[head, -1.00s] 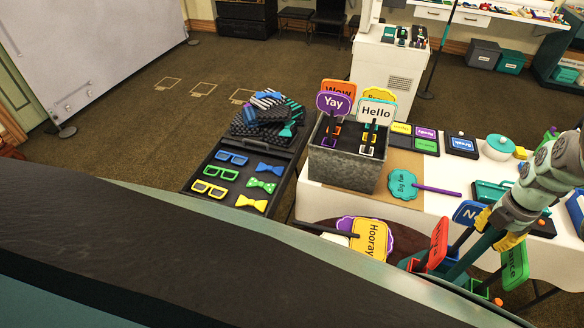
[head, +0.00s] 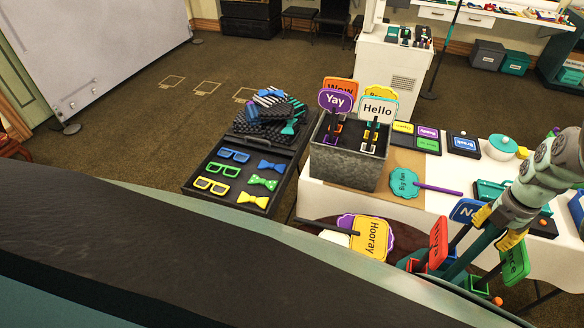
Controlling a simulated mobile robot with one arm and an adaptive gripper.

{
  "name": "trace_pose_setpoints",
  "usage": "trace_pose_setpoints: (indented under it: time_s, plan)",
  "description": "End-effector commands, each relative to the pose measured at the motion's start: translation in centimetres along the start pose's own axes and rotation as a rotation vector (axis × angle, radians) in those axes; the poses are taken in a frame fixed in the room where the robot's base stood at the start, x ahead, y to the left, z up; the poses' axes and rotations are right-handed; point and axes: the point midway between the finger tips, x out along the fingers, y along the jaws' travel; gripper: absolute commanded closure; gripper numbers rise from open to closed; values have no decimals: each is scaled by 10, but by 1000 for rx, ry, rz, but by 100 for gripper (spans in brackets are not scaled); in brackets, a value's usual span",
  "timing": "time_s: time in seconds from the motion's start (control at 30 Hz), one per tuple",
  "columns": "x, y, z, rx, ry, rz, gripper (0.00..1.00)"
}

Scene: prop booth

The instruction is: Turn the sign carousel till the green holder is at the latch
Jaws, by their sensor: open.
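The sign carousel stands at the lower right of the head view, partly cut off by my own body in front. A red sign (head: 438,244), a blue sign (head: 466,211) and a green sign (head: 515,264) stand around it in coloured holders. My gripper (head: 497,228) is open above the carousel, between the blue and green signs, with yellow parts on both sides. The latch cannot be made out, and contact with the carousel cannot be told.
A metal bin (head: 345,158) of signs stands on the white-covered table (head: 445,205) behind. A teal round sign (head: 404,183) with a purple stick lies beside it. A black tray (head: 222,205) of glasses and bow ties is at the left. Open carpet lies beyond.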

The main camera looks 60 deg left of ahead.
Motion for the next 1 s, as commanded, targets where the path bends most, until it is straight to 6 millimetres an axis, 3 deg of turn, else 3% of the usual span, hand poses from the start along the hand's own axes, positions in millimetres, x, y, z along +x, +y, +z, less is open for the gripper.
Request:
trace_pose_setpoints:
  time_s: [0.23,0.57,1.0]
  plan:
    - [0,0,0,0,0,0,36]
    - [-2,0,0,0,-1,0,35]
    - [-44,-1,2,-2,-5,-3,35]
